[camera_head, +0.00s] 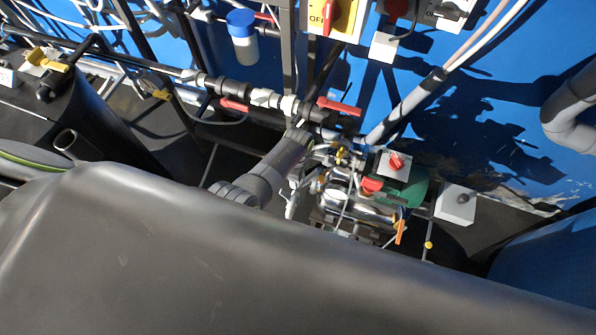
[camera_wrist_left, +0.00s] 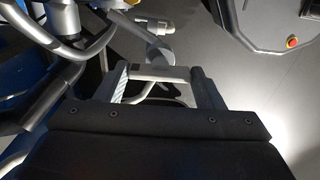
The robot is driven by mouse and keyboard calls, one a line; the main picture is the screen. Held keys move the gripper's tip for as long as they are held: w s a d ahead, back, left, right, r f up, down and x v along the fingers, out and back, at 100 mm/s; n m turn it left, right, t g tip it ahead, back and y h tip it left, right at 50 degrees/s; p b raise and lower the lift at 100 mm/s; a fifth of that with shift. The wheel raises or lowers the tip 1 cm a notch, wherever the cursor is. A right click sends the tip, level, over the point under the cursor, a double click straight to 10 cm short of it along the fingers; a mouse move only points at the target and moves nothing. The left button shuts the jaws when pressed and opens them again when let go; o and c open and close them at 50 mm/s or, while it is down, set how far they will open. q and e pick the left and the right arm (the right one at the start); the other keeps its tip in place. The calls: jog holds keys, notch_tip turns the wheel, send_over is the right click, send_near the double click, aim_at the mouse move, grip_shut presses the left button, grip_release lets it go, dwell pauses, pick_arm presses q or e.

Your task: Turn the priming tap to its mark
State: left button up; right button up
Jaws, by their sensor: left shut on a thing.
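In the left wrist view my left gripper (camera_wrist_left: 159,73) has its two dark fingers on either side of a light grey bar. The bar lies across between the fingertips and is apparently the handle of the priming tap (camera_wrist_left: 158,73). A round grey part on a pipe is just beyond the fingertips. In the head view I cannot make out either gripper, and I cannot tell which valve there is the priming tap. Its mark is not readable in either view. My right gripper is not in view.
In the head view, red valve levers (camera_head: 338,106) sit on a dark pipe run before the blue wall. A pump (camera_head: 352,208) stands below. A large grey surface (camera_head: 180,260) fills the foreground. The left wrist view shows open grey floor (camera_wrist_left: 262,75).

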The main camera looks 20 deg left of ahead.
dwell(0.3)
pick_arm(q)
jog(key=o, duration=1)
jog(key=shift+r, duration=0.1)
notch_tip(320, 180, up, 6)
jog(key=shift+r+p, duration=0.1)
jog(key=shift+p, duration=0.8)
notch_tip(320, 180, up, 11)
jog(key=shift+a, duration=0.1)
